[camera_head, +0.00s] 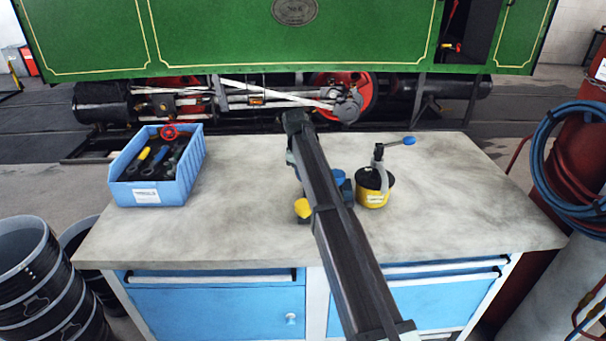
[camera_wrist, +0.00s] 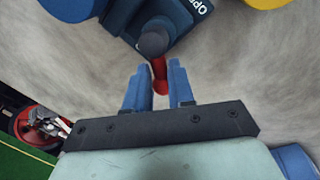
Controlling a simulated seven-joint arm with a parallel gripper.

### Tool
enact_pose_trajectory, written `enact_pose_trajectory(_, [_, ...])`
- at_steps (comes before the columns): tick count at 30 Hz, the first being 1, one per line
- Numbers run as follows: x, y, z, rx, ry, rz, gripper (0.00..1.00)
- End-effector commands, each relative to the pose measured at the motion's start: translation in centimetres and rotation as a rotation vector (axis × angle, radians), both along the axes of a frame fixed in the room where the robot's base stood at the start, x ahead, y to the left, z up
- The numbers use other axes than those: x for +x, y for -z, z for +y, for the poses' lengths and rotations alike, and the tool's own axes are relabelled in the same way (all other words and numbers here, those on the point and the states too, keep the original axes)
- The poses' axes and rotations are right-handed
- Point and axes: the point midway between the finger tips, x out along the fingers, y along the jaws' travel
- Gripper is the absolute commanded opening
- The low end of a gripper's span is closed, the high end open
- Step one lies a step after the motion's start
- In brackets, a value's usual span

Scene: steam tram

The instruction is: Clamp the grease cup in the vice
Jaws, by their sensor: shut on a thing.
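My gripper (camera_wrist: 158,68) shows in the wrist view, its two blue fingers closed on a red handle (camera_wrist: 160,86). The handle runs to a dark round boss on a dark blue body (camera_wrist: 178,38), apparently the vice, with part of a word starting "OP". A blue round part (camera_wrist: 68,6) and a yellow round part (camera_wrist: 265,3) lie on either side. In the head view, my arm covers the gripper and most of the vice; its yellow part (camera_head: 302,207) and blue part (camera_head: 336,178) show beside the arm. I cannot pick out the grease cup for certain.
A yellow pot (camera_head: 374,198) with a blue-tipped lever stands right of the vice. A blue bin (camera_head: 146,194) of tools, with a red wheel (camera_head: 169,131), stands at the left of the bench (camera_head: 240,222). The bench between is clear. The green tram (camera_head: 230,40) stands behind.

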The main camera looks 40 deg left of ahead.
Motion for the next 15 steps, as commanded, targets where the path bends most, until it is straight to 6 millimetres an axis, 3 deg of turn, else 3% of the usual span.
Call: enact_pose_trajectory(15, [0.66,-0.04,0.40,0.006,0.189,-0.001,0.00])
